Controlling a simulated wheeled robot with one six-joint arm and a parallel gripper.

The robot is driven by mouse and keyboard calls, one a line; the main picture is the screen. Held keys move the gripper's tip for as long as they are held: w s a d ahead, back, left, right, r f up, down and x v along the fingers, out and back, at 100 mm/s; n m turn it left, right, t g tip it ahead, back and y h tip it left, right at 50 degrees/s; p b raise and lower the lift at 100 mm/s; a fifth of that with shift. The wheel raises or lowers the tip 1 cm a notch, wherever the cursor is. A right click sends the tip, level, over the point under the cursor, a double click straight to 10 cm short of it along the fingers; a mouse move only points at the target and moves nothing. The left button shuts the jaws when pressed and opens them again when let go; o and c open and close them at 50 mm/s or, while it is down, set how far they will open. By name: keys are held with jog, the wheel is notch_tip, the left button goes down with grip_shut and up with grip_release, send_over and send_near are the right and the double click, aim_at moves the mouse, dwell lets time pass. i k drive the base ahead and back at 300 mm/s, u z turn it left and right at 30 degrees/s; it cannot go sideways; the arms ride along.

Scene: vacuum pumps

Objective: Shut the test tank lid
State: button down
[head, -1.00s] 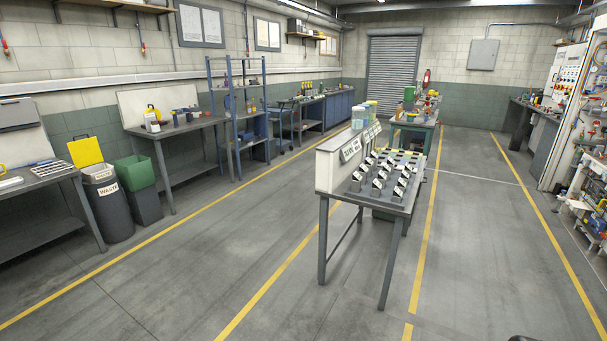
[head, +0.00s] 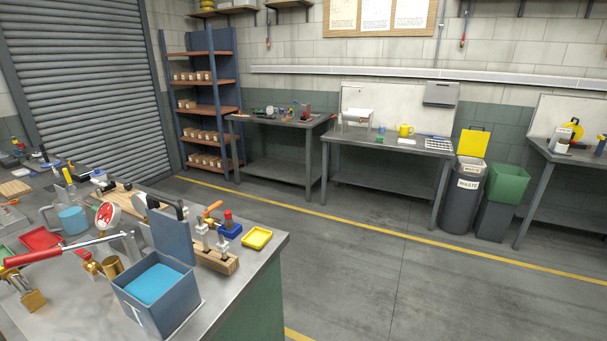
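The test tank (head: 172,314), a blue-grey open-topped box, stands on the near workbench at the lower left of the head view. Bright blue water or a blue surface (head: 154,283) shows inside it. Its lid (head: 172,234) stands up at the back edge, so the tank is open. A pale mark shows on the tank's front wall. My gripper is not in view.
Waste bins (head: 464,195) stand by the far wall.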

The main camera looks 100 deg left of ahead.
aim_at(172, 234)
jog(key=u, duration=2.8)
jog(key=i, duration=1.5)
jog(key=u, duration=2.3)
